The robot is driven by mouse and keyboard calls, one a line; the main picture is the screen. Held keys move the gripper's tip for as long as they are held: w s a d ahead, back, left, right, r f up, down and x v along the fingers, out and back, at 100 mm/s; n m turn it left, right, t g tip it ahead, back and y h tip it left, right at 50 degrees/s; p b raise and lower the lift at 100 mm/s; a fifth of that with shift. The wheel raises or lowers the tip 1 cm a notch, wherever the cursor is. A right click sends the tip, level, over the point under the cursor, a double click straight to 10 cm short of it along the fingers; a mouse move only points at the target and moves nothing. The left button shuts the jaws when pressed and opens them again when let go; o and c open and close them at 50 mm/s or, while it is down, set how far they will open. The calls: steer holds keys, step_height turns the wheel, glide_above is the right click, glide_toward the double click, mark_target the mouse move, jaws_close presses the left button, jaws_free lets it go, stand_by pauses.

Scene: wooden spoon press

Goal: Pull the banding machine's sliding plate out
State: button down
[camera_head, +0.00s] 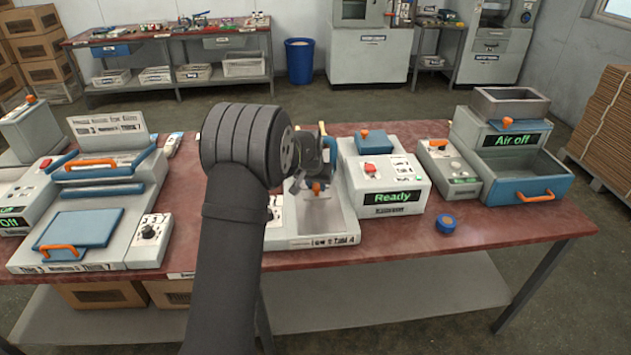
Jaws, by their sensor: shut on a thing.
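The banding machine (290,240) sits at the middle of the red table, partly hidden behind my arm. Its sliding plate (322,215) is a grey metal sheet on the bed, with a small orange knob (316,188) at its back part. My gripper (317,178) points down over the machine and is shut on the orange knob. The fingertips are small and partly hidden by my wrist. A white box (410,208) with a green "Ready" display, a red button and a blue lid stands right beside the bed.
A blue tape roll (446,223) lies on the table (480,240) to the right. A machine with an "Air off" display and open blue drawer (525,185) stands at the right end. A blue-lidded machine (90,230) is at left.

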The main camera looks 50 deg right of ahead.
steer(key=s+a, duration=1)
steer(key=shift+s+a, duration=0.1)
steer(key=shift+a, duration=0.05)
steer(key=c, duration=1.1)
jaws_free()
steer(key=shift+s, duration=0.1)
steer(key=shift+r, duration=0.25)
steer(key=v, duration=1.7)
